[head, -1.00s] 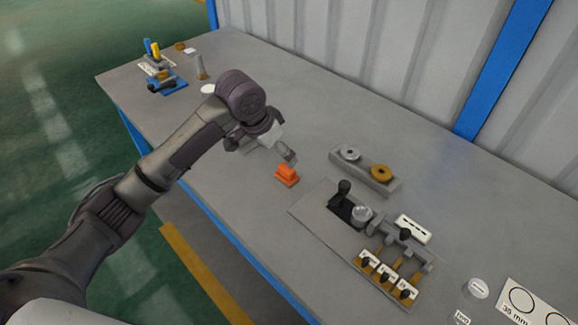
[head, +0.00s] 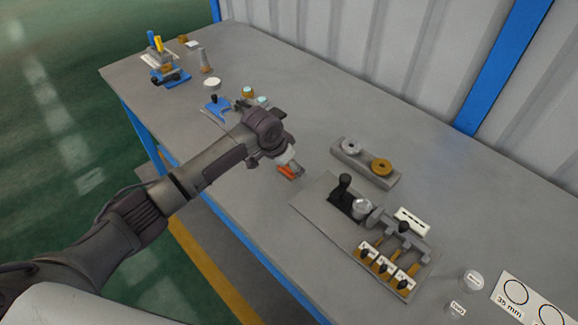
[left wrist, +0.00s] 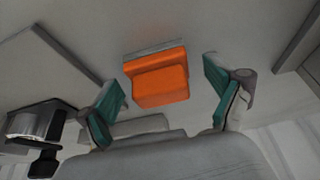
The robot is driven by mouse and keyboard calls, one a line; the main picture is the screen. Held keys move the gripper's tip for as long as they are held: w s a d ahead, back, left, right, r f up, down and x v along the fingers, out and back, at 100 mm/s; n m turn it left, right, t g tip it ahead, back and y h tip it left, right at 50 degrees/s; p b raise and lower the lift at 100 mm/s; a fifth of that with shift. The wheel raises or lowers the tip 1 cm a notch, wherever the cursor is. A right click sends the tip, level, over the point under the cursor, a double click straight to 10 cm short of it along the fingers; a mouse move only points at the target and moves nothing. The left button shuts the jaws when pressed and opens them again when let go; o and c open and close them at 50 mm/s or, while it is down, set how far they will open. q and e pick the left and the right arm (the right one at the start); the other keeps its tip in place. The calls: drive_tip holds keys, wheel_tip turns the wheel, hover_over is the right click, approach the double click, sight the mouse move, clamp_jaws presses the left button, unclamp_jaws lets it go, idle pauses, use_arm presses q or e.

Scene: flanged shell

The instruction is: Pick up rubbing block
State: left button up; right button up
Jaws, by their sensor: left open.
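The rubbing block is an orange block (head: 287,171) on the grey table, left of the fixture plate. In the head view my left gripper (head: 291,168) is right over it and partly covers it. In the left wrist view the orange block (left wrist: 158,80) lies between and beyond the two spread green-padded fingers of my left gripper (left wrist: 162,98). A thin grey layer shows along one edge of the block. The fingers are open, with visible gaps to the block on both sides. My right gripper is not in view.
A grey plate with a black-handled clamp (head: 343,190) and several labelled pegs stands to the right. Blue-based tools (head: 217,106) stand further left.

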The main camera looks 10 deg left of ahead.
use_arm(q)
drive_tip(key=shift+c, duration=0.6)
drive_tip(key=c, duration=1.2)
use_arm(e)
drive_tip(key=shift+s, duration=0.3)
use_arm(q)
drive_tip(key=shift+r, duration=0.15)
drive_tip(key=shift+r, duration=0.25)
wheel_tip(320, 180, up, 4)
drive_tip(key=shift+s+d+f+b, duration=0.15)
drive_tip(key=shift+f+b, duration=0.05)
drive_tip(key=shift+b, duration=0.35)
drive_tip(key=s+d+r, duration=0.2)
drive_tip(key=s, duration=0.1)
drive_tip(key=s+d+r, duration=0.2)
drive_tip(key=s, duration=0.1)
drive_tip(key=s+d+r+b, duration=0.1)
drive_tip(key=s+d+r, duration=0.1)
drive_tip(key=s, duration=0.1)
drive_tip(key=shift+d+r, duration=0.35)
drive_tip(key=shift+d, duration=0.05)
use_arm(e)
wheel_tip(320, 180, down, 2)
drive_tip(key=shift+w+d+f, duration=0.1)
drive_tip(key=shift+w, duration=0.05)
